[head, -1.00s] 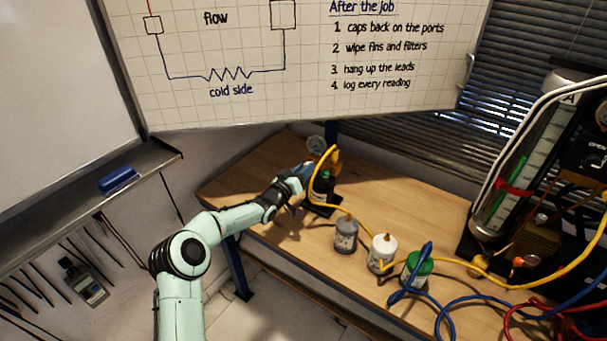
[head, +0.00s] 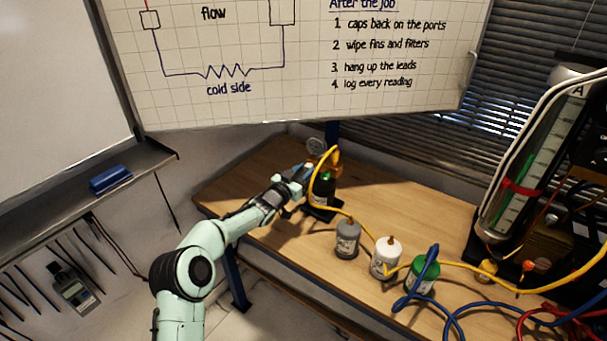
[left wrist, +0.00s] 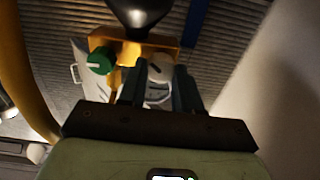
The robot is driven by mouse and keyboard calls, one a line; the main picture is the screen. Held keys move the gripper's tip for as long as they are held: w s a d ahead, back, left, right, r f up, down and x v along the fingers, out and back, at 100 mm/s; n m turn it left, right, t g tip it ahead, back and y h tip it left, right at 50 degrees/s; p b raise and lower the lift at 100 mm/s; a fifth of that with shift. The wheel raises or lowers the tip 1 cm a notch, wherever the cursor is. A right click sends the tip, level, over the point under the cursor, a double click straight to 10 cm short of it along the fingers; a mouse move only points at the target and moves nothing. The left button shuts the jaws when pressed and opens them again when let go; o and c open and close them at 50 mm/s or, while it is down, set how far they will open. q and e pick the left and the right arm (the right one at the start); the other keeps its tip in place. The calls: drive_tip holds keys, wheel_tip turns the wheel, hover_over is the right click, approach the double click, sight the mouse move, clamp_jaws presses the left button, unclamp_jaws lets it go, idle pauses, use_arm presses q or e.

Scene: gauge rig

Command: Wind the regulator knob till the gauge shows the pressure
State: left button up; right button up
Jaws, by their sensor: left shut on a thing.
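The gauge (head: 316,146) is a small round dial at the far end of the bench; its reading is too small to make out. My left gripper (head: 306,174) reaches the rig just below it. In the left wrist view, my left gripper (left wrist: 158,84) is shut on a pale grey knob (left wrist: 159,66), which shows between the two fingers. A green knob (left wrist: 99,61) with a white mark sits to the left of it, apart from the fingers, on a yellow body (left wrist: 165,42). A dark rounded part (left wrist: 140,12) stands above. My right gripper is out of view.
A yellow hose (head: 361,223) loops from the rig along the wooden bench (head: 405,205). A grey bottle (head: 347,240), a white bottle (head: 386,259) and a green can (head: 422,274) stand in front to the right. A whiteboard (head: 250,105) hangs above.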

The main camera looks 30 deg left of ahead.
use_arm(q)
drive_tip(key=o, duration=1)
drive_tip(key=shift+o, duration=0.2)
drive_tip(key=shift+s+a, duration=0.1)
drive_tip(key=shift+s, duration=0.3)
drive_tip(key=s+b, duration=0.3)
drive_tip(key=s, duration=0.9)
drive_tip(key=shift+s+a, duration=0.3)
drive_tip(key=shift+a, duration=0.05)
